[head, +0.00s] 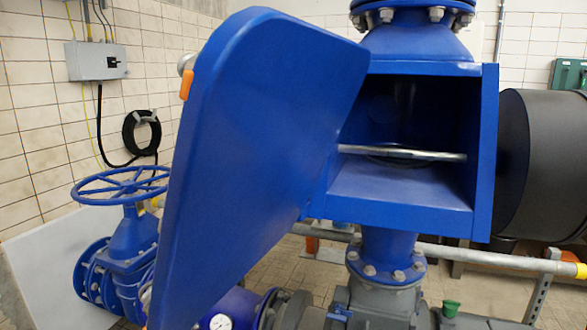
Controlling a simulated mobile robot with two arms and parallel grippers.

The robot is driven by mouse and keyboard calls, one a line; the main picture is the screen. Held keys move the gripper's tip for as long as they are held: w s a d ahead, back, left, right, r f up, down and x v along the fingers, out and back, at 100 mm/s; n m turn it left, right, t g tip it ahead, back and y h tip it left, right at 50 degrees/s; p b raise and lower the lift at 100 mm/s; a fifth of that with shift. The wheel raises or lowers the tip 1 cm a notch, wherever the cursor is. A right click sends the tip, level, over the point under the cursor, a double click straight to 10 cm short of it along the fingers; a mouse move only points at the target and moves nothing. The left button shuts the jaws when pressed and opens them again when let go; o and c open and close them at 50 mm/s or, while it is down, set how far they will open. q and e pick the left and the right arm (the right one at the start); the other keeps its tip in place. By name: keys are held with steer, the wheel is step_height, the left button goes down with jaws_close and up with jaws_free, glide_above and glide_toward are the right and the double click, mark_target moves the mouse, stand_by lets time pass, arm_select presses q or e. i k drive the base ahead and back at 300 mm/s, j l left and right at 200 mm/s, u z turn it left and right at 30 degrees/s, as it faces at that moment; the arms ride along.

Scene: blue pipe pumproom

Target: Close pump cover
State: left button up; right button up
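The blue pump cover (255,150) stands open, swung out to the left of the pump housing and toward me. Its right edge meets the housing's left side. A small silver and orange fitting (186,84) shows at its upper left edge; I cannot tell what it is. The blue pump housing (486,150) has an open front, with a dark inside and a metal disc or shaft (402,153) across it. The housing's left part is hidden behind the cover. I can make out neither of my grippers in the head view.
A blue handwheel valve (122,232) stands at the left. A grey rail (480,255) runs below the housing, and a dark cylindrical tank (545,165) is close at its right. A pressure gauge (220,322) sits low, below the cover. A grey box (95,61) hangs on the tiled wall.

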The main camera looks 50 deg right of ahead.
mark_target(268, 98)
steer(key=z, duration=0.4)
steer(key=i+z, duration=0.1)
steer(key=z, duration=0.75)
steer(key=i+j+z, duration=0.1)
steer(key=z, duration=0.75)
steer(key=j+z, duration=0.35)
steer(key=j, duration=0.45)
